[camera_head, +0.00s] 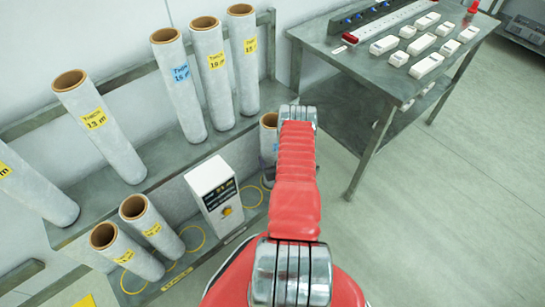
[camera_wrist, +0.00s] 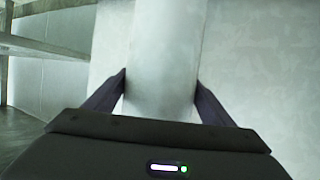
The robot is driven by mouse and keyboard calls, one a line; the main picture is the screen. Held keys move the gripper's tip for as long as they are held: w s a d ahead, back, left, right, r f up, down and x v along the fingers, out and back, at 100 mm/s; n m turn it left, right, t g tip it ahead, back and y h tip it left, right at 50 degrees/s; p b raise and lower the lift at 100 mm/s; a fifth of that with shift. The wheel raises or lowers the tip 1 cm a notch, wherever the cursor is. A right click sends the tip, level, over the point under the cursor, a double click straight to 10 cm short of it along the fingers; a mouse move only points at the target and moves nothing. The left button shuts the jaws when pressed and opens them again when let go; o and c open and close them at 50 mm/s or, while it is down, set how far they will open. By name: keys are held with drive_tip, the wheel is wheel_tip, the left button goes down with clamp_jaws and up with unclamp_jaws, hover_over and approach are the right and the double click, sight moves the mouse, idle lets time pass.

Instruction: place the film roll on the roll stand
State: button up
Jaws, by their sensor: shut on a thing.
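A pale grey film roll (camera_wrist: 165,50) stands between the two dark fingers of my gripper (camera_wrist: 160,78) in the wrist view, and the fingers are shut on it. In the head view a roll with a brown core (camera_head: 268,121) shows just left of my red arm, partly hidden by it; it seems to be the held one. A grey two-level stand (camera_head: 95,200) at the left carries several labelled rolls. Yellow rings (camera_head: 193,238) mark its lower shelf, and two short rolls (camera_head: 150,225) (camera_head: 125,252) stand there.
A white device box (camera_head: 213,192) with a display and an orange knob stands on the lower shelf, left of my arm. Tall rolls (camera_head: 212,70) stand along the upper level. A grey table (camera_head: 340,65) with white blocks and power strips is at the upper right. The floor at right is clear.

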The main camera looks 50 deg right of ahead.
drive_tip(key=shift+d, duration=0.1)
drive_tip(key=o, duration=2.1)
drive_tip(key=shift+f, duration=0.1)
drive_tip(key=v, duration=1.2)
drive_tip(key=shift+a, duration=0.2)
